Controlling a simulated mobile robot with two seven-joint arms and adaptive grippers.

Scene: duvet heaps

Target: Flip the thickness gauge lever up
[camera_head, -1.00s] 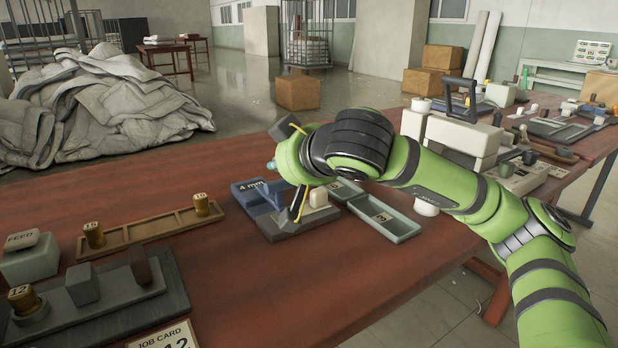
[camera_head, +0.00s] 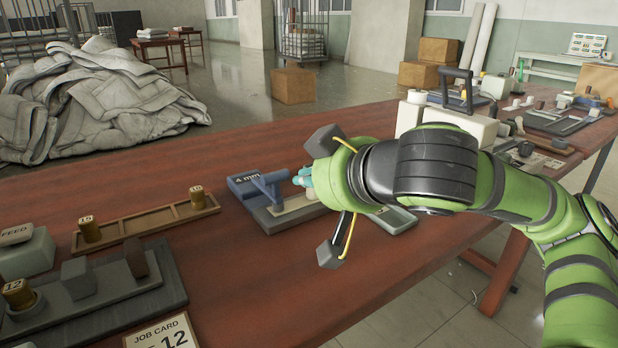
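The thickness gauge (camera_head: 240,188) is a blue-grey device marked "4 mm" on the brown table, with a grey base (camera_head: 275,222) and a pale strip. Its blue lever (camera_head: 268,181) shows above the base; its exact tilt is hard to tell. My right gripper (camera_head: 318,196), on the green arm, is just right of the lever with its dark fingers spread wide and nothing between them. Its teal tip is close to the lever's right end; whether they touch I cannot tell. The gripper hides the gauge's right part. My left gripper is out of view.
A wooden tray with brass weights (camera_head: 148,224) lies left of the gauge. A dark fixture (camera_head: 110,290) and job card (camera_head: 162,334) are at front left. A green-grey tray (camera_head: 397,221) sits partly under my arm. The front middle table is clear.

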